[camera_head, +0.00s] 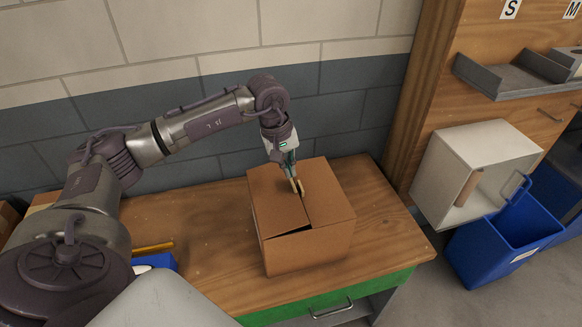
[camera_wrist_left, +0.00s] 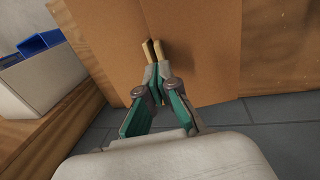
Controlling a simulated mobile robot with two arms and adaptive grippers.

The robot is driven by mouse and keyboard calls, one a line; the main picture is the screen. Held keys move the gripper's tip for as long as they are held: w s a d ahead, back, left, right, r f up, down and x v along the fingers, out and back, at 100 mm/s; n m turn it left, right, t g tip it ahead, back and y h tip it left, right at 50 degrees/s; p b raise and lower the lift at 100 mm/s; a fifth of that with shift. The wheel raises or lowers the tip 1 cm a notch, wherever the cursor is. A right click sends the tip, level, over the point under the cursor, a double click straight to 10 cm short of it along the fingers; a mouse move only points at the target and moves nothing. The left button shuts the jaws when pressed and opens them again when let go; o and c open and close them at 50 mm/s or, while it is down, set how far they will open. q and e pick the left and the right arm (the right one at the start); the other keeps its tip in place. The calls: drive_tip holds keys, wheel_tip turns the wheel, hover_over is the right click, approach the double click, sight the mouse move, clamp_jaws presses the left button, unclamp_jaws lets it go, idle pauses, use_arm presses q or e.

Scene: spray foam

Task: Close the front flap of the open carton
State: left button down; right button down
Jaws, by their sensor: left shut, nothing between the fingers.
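The brown carton (camera_head: 312,247) stands on the wooden workbench. Its left top flap (camera_head: 275,200) and right top flap (camera_head: 330,195) lie nearly flat, meeting at a seam. A narrow dark gap shows under the left flap's front edge. I cannot clearly make out a separate front flap. My left gripper (camera_head: 297,187) is shut and empty, pointing down at the carton top beside the seam. In the left wrist view its tan fingertips (camera_wrist_left: 153,50) are together, close to the cardboard (camera_wrist_left: 205,50); I cannot tell whether they touch. My right gripper is not in view.
The workbench (camera_head: 210,225) has free room left and right of the carton. A blue object (camera_head: 160,262) lies at its left front. A brick wall is behind.

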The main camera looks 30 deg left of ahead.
sight(274, 192)
use_arm(q)
drive_tip(key=shift+p+x, duration=0.3)
drive_tip(key=shift+x, duration=0.85)
drive_tip(key=shift+f, duration=0.2)
drive_tip(key=b, duration=0.1)
drive_tip(key=f+b, duration=0.1)
drive_tip(key=b, duration=0.1)
drive_tip(key=shift+w+d+f, duration=0.1)
drive_tip(key=shift+w+d, duration=0.1)
drive_tip(key=shift+w, duration=0.15)
drive_tip(key=shift+r, duration=0.25)
